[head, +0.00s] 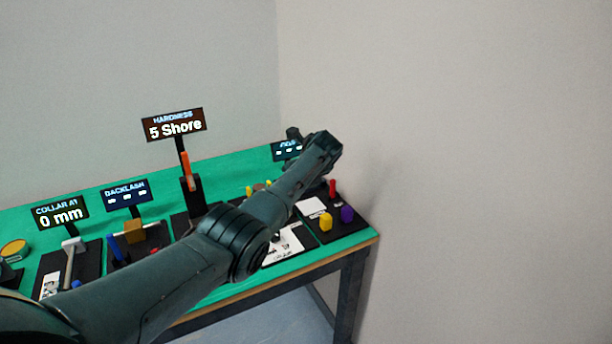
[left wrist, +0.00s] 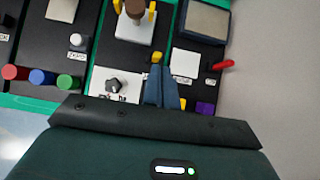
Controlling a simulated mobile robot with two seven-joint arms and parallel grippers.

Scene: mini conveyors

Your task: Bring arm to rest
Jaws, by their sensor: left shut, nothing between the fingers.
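My left arm comes in from the lower left in the head view and stretches across the bench (head: 240,165) to its right end. Its wrist covers part of the right stations, and the fingers cannot be made out there. In the left wrist view my left gripper (left wrist: 161,88) is shut and empty, its blue-grey fingers together above the dark station boards. A yellow piece (left wrist: 156,57) shows just past the fingertips; I cannot tell if they touch. My right gripper is not in view.
A yellow block (head: 326,222), a purple block (head: 347,214) and a red peg (head: 332,187) stand at the bench's right end. A "5 Shore" display (head: 174,125) rises behind the arm. Red, blue and green cylinders (left wrist: 42,76) line the left. A bare wall (head: 480,170) is at right.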

